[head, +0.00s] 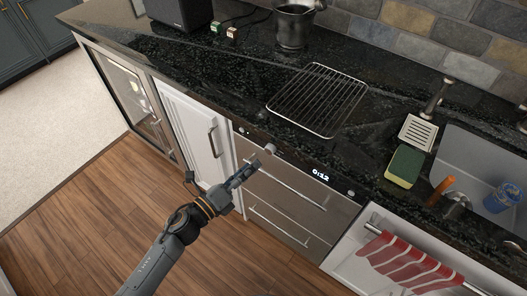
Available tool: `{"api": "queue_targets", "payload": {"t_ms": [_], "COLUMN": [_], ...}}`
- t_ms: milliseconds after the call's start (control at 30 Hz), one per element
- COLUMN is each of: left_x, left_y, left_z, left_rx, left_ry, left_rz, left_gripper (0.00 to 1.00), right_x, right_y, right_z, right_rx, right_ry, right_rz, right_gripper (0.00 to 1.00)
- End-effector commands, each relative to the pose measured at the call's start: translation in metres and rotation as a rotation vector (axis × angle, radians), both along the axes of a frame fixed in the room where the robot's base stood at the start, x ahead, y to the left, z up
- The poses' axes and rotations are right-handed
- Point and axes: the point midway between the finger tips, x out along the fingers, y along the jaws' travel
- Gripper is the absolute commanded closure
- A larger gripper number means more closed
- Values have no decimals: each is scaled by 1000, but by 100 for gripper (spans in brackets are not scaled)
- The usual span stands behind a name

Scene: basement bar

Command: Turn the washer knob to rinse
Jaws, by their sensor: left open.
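The washer (292,205) is a steel-fronted appliance under the black counter, with a lit display (320,174) reading 0:12. A small round grey knob (270,149) sticks out at the left of its top panel. The knob's markings are too small to read, so its setting cannot be told. My left gripper (223,171) is open and empty in front of the washer's upper left part. One finger is just below and left of the knob; the other is farther left, before the white cabinet. Contact with the knob cannot be made out. My right gripper is not in view.
On the counter are a wire rack (318,99), a metal pot (293,27), a dark box (180,11) and a sponge (404,166). The sink (480,160) holds a blue cup (502,197). A striped towel (408,265) hangs at lower right. The wooden floor (90,215) is clear.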

Motion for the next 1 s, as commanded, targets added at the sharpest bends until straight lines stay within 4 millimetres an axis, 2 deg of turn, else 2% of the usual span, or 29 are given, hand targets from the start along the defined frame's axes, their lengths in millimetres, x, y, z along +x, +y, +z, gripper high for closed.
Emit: {"api": "queue_targets", "payload": {"t_ms": [100, 300, 733, 767, 1000], "left_x": [20, 41, 49, 49, 48], "left_y": [-18, -36, -44, -44, -44], "left_z": [2, 1, -1, -1, -1], "left_rx": [-3, -1, -1, -1, 0], "left_ry": [0, 0, 2, 2, 3], "left_rz": [1, 1, 0, 0, 1], "left_gripper": [49, 49, 49, 51, 100], "right_x": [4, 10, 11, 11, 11], "right_y": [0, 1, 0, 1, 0], "right_z": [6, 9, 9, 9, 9], "right_rx": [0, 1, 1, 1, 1], "right_ry": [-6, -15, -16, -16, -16], "right_rz": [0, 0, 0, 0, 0], "right_gripper": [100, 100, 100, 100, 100]}}
